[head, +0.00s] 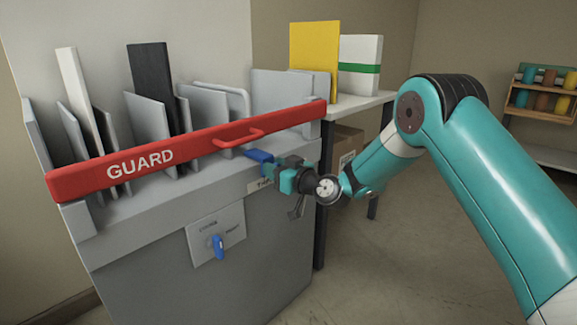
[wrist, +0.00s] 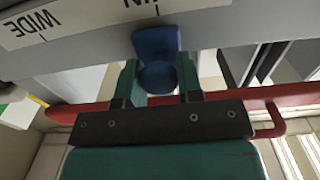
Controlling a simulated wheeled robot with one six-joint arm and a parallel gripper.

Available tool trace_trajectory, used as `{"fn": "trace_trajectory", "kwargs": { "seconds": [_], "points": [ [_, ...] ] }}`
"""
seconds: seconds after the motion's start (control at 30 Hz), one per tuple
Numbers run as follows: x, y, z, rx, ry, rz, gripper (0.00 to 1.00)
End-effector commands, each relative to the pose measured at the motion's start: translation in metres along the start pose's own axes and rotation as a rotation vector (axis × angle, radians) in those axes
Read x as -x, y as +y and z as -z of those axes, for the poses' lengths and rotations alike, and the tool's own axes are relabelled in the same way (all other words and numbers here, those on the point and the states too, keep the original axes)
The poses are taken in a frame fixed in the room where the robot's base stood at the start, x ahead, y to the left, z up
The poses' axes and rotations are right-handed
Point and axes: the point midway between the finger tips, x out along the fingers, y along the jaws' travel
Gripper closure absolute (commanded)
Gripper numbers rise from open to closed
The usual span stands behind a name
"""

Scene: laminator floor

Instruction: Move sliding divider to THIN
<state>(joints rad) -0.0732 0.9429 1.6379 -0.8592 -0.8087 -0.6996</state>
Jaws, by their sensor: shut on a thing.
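The blue knob (head: 258,155), which looks like the sliding divider's handle, stands at the right part of the grey cabinet's front edge, below the red guard bar. My gripper (head: 268,167) is shut on it. In the wrist view the blue knob (wrist: 156,42) sits between the two teal fingers of my gripper (wrist: 158,75). The scale strip (wrist: 75,16) there reads WIDE at the left and a cut-off word ending in IN near the knob. The tick by that word lies about in line with the knob. I cannot tell which plate behind the guard is the divider.
The red guard bar (head: 170,158) crosses the cabinet (head: 160,285) above my gripper. Several upright panels stand behind it. A shelf (head: 362,106) with a yellow panel (head: 315,58) stands to the right.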

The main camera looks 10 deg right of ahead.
Motion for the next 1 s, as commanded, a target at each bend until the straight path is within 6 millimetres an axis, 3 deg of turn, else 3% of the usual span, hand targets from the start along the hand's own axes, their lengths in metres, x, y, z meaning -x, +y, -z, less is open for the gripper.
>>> {"fn": "trace_trajectory", "kwargs": {
  "seconds": [0.33,0.37,0.43,0.47,0.77,0.87,1.0],
  "points": [
    [-0.002,-0.013,-0.001,-0.007,-0.004,0.013,1.00],
    [-0.003,-0.013,-0.001,-0.007,-0.004,0.014,0.62],
    [-0.003,-0.014,-0.001,-0.007,-0.004,0.014,0.46],
    [-0.003,-0.013,-0.001,-0.007,-0.004,0.014,0.43],
    [0.001,-0.009,-0.001,-0.004,-0.004,0.006,0.43],
    [0.009,-0.008,-0.001,-0.005,-0.004,0.006,0.43],
    [0.035,-0.007,-0.002,-0.008,-0.006,0.003,0.43]
  ]
}}
